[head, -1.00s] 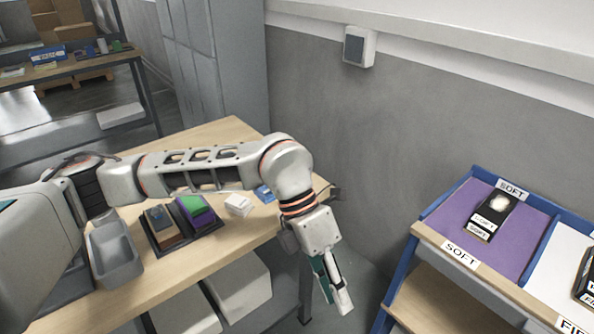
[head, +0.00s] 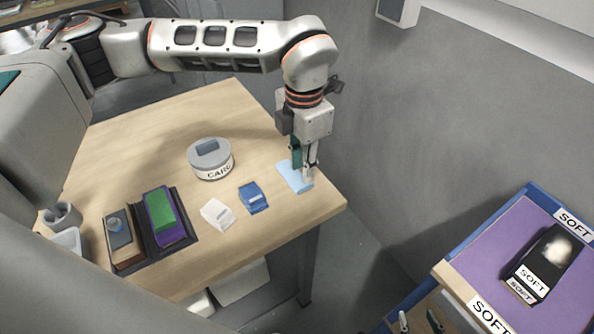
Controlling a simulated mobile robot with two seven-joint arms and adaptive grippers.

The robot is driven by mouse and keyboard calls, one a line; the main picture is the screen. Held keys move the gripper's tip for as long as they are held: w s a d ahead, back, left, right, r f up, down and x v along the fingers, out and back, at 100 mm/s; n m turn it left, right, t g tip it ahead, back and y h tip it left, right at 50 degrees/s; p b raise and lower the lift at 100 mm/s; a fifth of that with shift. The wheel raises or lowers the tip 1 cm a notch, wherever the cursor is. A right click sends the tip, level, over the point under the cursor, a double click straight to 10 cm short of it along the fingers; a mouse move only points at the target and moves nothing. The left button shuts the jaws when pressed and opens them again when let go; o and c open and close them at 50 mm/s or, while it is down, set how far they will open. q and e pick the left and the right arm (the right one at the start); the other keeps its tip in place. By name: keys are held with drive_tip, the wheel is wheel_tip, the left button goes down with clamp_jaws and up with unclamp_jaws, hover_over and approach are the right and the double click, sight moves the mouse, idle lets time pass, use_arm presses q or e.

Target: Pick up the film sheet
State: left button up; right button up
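The film sheet appears as a thin light-blue piece (head: 290,178) lying flat near the right edge of the wooden table in the head view. My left gripper (head: 307,176) points down over its right part, with the fingertips at or just above the sheet. The gap between these fingers is not clear, and part of the sheet is hidden behind them. The tips of my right gripper (head: 420,321) show at the bottom edge, spread apart and empty, beside the shelf and away from the table.
A blue-framed shelf (head: 449,239) with a purple mat stands right. A wall lies behind.

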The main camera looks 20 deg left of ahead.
sight(293, 174)
use_arm(q)
drive_tip(key=shift+d+f, duration=0.1)
drive_tip(key=shift+f, duration=0.75)
drive_tip(key=f, duration=0.3)
drive_tip(key=shift+d+f+p, duration=0.25)
drive_tip(key=shift+d+p, duration=0.1)
drive_tip(key=shift+p, duration=0.05)
drive_tip(key=shift+w+f, duration=0.1)
drive_tip(key=shift+f, duration=0.4)
clamp_jaws()
use_arm(e)
drive_tip(key=shift+w+r, duration=0.25)
drive_tip(key=shift+r, duration=0.4)
